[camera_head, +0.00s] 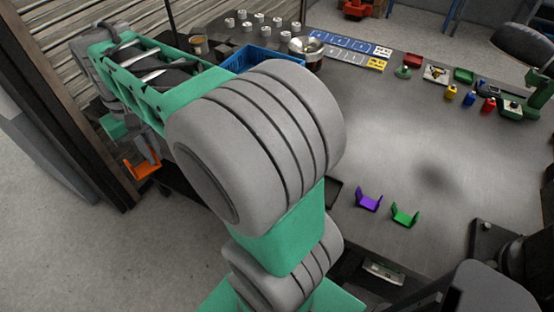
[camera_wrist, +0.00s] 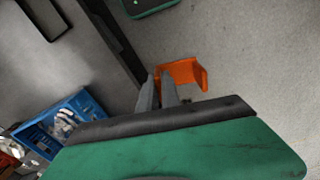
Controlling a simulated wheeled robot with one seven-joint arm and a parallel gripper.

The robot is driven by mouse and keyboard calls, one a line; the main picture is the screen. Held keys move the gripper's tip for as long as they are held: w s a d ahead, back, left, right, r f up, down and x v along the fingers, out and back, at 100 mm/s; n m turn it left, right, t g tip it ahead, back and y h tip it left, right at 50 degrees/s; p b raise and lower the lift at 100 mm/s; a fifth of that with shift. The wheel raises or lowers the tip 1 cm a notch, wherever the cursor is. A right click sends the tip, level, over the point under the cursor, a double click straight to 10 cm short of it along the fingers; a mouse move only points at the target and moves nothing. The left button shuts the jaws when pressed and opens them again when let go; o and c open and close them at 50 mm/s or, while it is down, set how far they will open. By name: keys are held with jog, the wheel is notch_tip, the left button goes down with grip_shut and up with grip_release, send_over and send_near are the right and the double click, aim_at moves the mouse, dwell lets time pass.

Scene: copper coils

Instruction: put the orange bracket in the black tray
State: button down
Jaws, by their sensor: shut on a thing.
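My gripper (camera_head: 150,158) is at the left in the head view, beyond the table's left side and above the floor. It is shut on the orange bracket (camera_head: 142,170). In the wrist view the fingers (camera_wrist: 163,90) meet one side of the U-shaped orange bracket (camera_wrist: 187,72), with the other side free. A dark rim (camera_head: 334,193), perhaps the black tray, shows on the table just right of my arm. My arm hides most of it.
A purple bracket (camera_head: 368,203) and a green bracket (camera_head: 404,216) stand on the table (camera_head: 400,150). A blue bin (camera_head: 262,57), a metal bowl and small parts lie toward the back. Open table lies at centre right. A dark post (camera_head: 85,100) stands left of my gripper.

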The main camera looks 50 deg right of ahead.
jog(key=s+d+f+m+b, duration=0.3)
jog(key=d+f+b, duration=0.15)
jog(key=d, duration=0.45)
jog(key=s+d+f+m+b, duration=0.35)
jog(key=d+b, duration=0.25)
jog(key=d, duration=0.4)
jog(key=s+d+f+m+b, duration=0.55)
jog(key=s+d+b, duration=0.25)
jog(key=s+d, duration=0.25)
jog(key=s+d+f+m+b, duration=0.4)
jog(key=s+b, duration=0.3)
jog(key=s, duration=0.4)
jog(key=shift+n, duration=0.3)
notch_tip(320, 180, down, 8)
jog(key=b, duration=0.7)
jog(key=shift+s, duration=0.1)
jog(key=shift+f+b, duration=0.6)
jog(key=shift+b, duration=0.15)
